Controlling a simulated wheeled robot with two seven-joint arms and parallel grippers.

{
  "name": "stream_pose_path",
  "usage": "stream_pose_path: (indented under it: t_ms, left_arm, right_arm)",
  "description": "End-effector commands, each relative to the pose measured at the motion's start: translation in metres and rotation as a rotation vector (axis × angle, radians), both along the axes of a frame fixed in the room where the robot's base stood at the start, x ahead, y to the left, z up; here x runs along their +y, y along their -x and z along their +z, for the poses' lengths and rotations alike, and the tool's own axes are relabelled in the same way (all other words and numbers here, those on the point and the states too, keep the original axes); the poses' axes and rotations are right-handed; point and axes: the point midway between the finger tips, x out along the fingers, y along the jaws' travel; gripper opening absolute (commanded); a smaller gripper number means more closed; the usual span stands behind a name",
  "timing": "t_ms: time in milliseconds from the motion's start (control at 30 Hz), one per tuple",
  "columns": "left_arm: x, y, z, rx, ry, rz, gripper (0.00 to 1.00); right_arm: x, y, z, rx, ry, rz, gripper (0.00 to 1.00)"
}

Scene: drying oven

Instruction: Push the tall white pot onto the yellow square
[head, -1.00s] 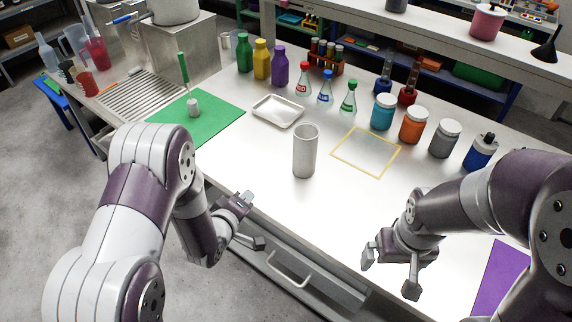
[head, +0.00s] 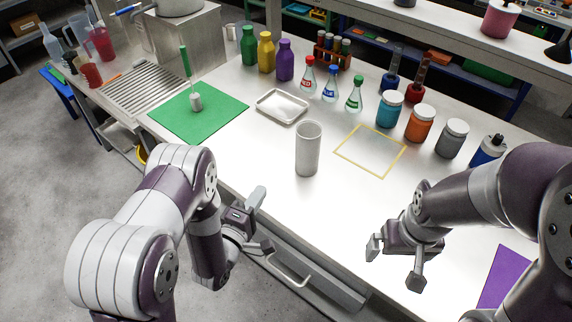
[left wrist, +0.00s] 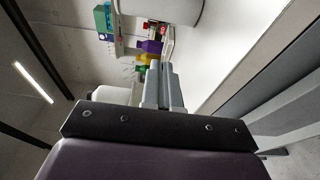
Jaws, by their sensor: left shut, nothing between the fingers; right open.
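The tall white pot (head: 307,150) stands upright on the white bench, left of the yellow square (head: 370,151), a thin yellow outline. The pot is apart from the square, with a gap of bare bench between them. My left gripper (head: 257,197) is shut and empty, at the bench's front edge, to the left of and nearer than the pot, not touching it. In the left wrist view its two fingers (left wrist: 163,86) are together, and a large white rounded body, likely the pot, is cut off at the top. My right gripper (head: 395,265) is open and empty over the bench's front right.
A white tray (head: 282,105) lies behind the pot, and a green mat (head: 200,118) lies to the left. Flasks, a teal jar (head: 388,110) and an orange jar (head: 420,122) stand behind the square. A purple mat (head: 506,276) lies at the right. The square is empty.

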Motion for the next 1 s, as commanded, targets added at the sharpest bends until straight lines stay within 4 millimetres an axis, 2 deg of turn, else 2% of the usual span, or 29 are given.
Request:
stream_pose_path:
  t_ms: [167, 500, 733, 1000]
  left_arm:
    - [-0.009, -0.023, 0.001, -0.004, 0.000, -0.002, 0.00]
    - [-0.033, -0.092, 0.000, -0.002, 0.000, 0.000, 0.00]
    - [-0.062, -0.107, 0.001, -0.001, -0.001, -0.002, 0.00]
    - [-0.068, -0.110, 0.000, 0.000, -0.001, 0.001, 0.00]
  right_arm:
    - [0.000, 0.000, 0.002, 0.000, 0.000, 0.000, 1.00]
    - [0.000, 0.000, 0.006, 0.000, 0.000, 0.000, 1.00]
    - [0.000, 0.000, 0.010, 0.000, 0.000, 0.000, 1.00]
    - [0.000, 0.000, 0.010, 0.000, 0.000, 0.000, 1.00]
